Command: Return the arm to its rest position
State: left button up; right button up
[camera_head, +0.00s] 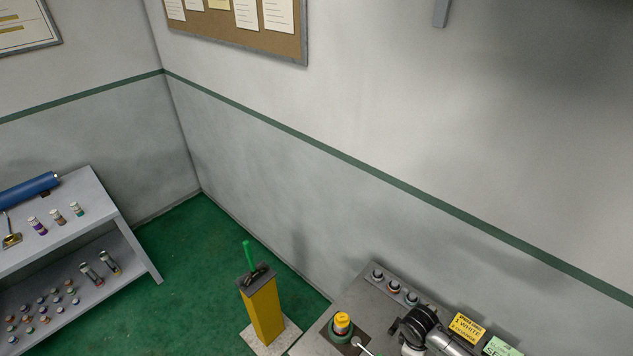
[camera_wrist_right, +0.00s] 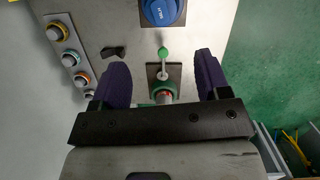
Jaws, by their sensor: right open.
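My right gripper (camera_wrist_right: 162,70) is open in the right wrist view, with two purple fingers spread wide and nothing between them. Beyond the fingers is a grey worktop with a green-tipped lever (camera_wrist_right: 163,60) and a green ring (camera_wrist_right: 166,90) partly hidden by the gripper body. In the head view, dark and grey arm parts, apparently mine, reach over the bench (camera_head: 352,300) at the lower right; the fingertips cannot be made out there. My left gripper is not in view.
A strip of ringed fittings (camera_wrist_right: 68,58) and a blue part (camera_wrist_right: 163,10) are on the worktop. A yellow-topped fitting (camera_head: 342,322) sits on the bench. A yellow pedestal (camera_head: 264,312) stands beside it. A shelf (camera_head: 110,220) with bottles is at left.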

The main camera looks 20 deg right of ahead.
jog(key=w+a+r+m+t+h, duration=0.1)
jog(key=w+a+r+t, duration=0.15)
jog(key=r, duration=0.25)
jog(key=w+a+r+m+t, duration=0.1)
jog(key=w+a+r+t, duration=0.1)
jog(key=w+r+t, duration=0.3)
jog(key=s+a+r, duration=0.4)
jog(key=a+r, duration=0.2)
jog(key=r, duration=0.1)
jog(key=s+a+f+m+g+y, duration=0.1)
jog(key=s+a+f, duration=0.1)
jog(key=s, duration=0.7)
jog(key=s+a+f+m+g+y, duration=0.1)
jog(key=s+a, duration=0.3)
jog(key=s, duration=0.5)
jog(key=shift+s+a+f+m, duration=0.15)
jog(key=shift+a+f+m, duration=0.2)
jog(key=shift+m, duration=0.05)
